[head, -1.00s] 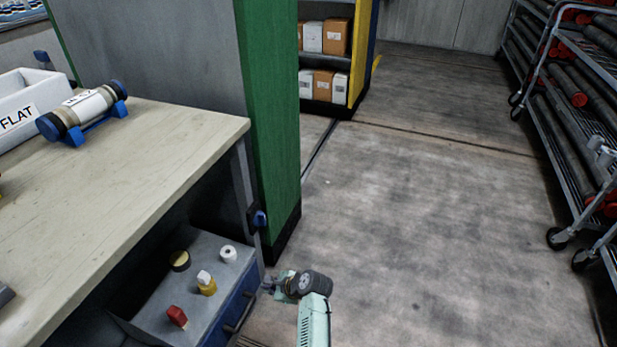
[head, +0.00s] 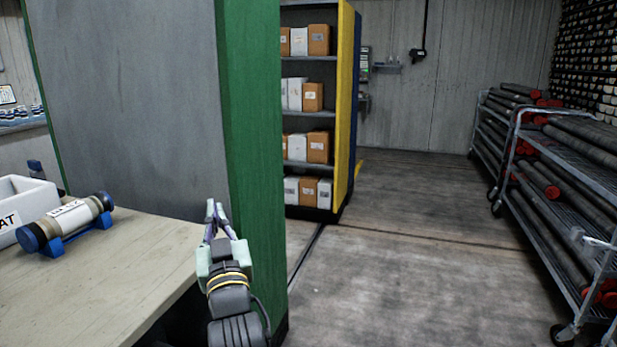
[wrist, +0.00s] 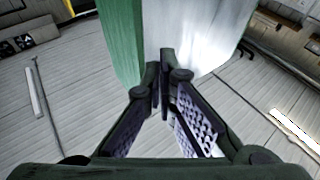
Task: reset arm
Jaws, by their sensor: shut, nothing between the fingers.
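My gripper (head: 215,212) is raised in front of the grey panel with the green edge post in the head view, near the right corner of the workbench. Its fingers point up and look closed together, with nothing held. In the wrist view my gripper (wrist: 163,68) shows its two fingers meeting at the tips, empty. The green post (wrist: 122,40) and the pale panel stand beyond the fingertips there.
The wooden workbench (head: 120,285) holds a blue-capped core tube (head: 66,224) on a cradle and a white bin (head: 22,190). The green post (head: 250,150) is close beside my arm. Shelves of boxes (head: 310,110) stand behind. Carts of tubes (head: 560,180) stand right; the floor between (head: 400,250) is clear.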

